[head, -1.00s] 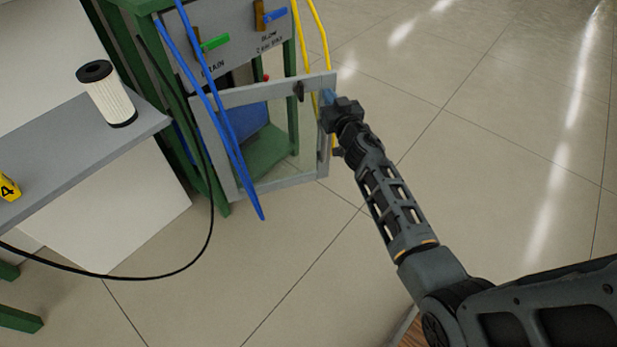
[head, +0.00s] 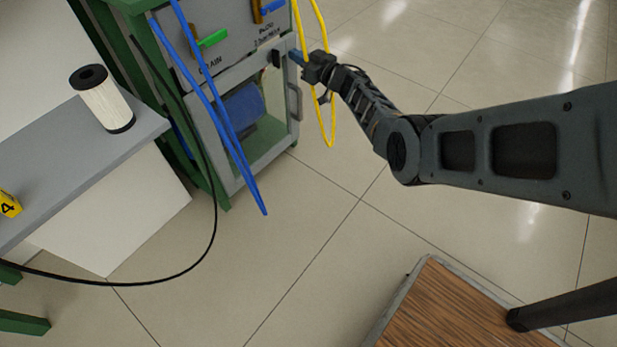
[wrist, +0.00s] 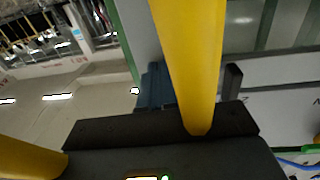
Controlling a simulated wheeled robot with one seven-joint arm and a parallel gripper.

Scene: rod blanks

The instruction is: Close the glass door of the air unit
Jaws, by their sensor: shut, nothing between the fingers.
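The glass door (head: 263,160) of the air unit has a grey frame and a clear pane. In the head view it lies flat along the unit's front, shut or very nearly so; I cannot tell whether a thin gap is left. Its grey handle (head: 295,102) is on the right edge, and a small black piece (head: 276,58) sits near its top right corner. My gripper (head: 295,57) is shut and empty at that top right corner, touching or very close. Its blue fingers (wrist: 153,88) show in the wrist view, partly behind a yellow hose (wrist: 190,55).
Yellow hoses (head: 332,120) hang around my gripper. Blue hoses (head: 215,110) hang in front of the door's left part. A grey bench (head: 60,165) with a white filter cartridge (head: 105,103) stands left.

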